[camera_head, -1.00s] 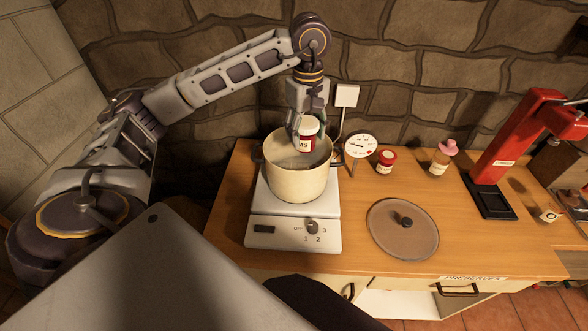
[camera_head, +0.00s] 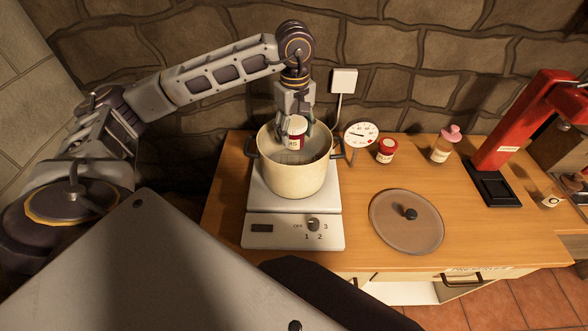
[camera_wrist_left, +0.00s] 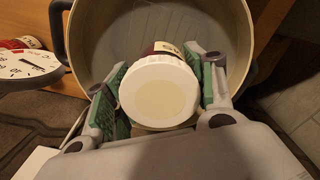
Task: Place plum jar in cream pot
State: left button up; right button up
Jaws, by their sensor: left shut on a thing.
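The plum jar (camera_head: 296,139) has a pale lid, a dark red body and a label. My left gripper (camera_head: 295,122) points down and is shut on it, with green-padded fingers on both sides. The cream pot (camera_head: 296,182) stands uncovered on the white hot plate. The jar is at the pot's mouth, toward the back. In the left wrist view the jar's lid (camera_wrist_left: 159,91) faces me between the fingers (camera_wrist_left: 160,95), with the cream pot (camera_wrist_left: 240,62) around and beyond it. I cannot tell how far its base is below the rim. My right gripper is not in view.
The hot plate (camera_head: 292,233) has a knob in front. A round dial (camera_head: 361,134) stands right of the pot. The lid (camera_head: 406,222), a red-lidded jar (camera_head: 386,151), a pink-topped bottle (camera_head: 444,146) and a red press (camera_head: 525,125) stand farther right. The stone wall is close behind.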

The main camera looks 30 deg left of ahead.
aim_at(294, 147)
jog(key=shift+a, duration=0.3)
pick_arm(q)
jog(key=shift+f, duration=0.2)
notch_tip(294, 147, down, 5)
jog(key=shift+p, duration=0.4)
jog(key=shift+f, duration=0.35)
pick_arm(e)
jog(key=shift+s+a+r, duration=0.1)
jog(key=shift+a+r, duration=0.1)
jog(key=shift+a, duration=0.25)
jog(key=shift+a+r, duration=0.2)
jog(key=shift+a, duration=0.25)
pick_arm(q)
jog(key=shift+f, duration=0.1)
jog(key=shift+f, duration=1.85)
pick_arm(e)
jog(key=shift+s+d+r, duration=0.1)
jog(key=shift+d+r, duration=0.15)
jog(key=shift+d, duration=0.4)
